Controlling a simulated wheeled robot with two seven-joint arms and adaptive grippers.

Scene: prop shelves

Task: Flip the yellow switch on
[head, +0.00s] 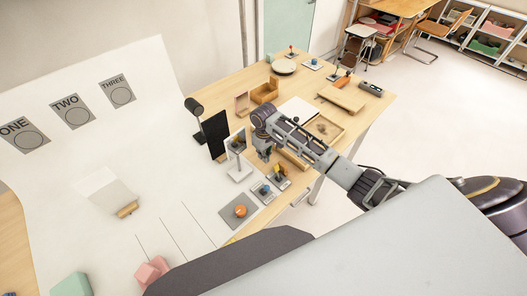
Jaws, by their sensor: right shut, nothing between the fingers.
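The yellow switch (281,171) is a small yellow piece on a dark base, near the table's front edge. It is too small to tell which way it is set. My right gripper (264,157) points down just left of and behind the yellow switch, shut and empty. I cannot tell whether it touches anything. My left gripper is not in view.
A small blue-topped device (264,189) and an orange ball on a grey plate (227,213) sit in front. A stand with a white panel (238,172) is left of the gripper. A tray (326,127) lies to the right.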

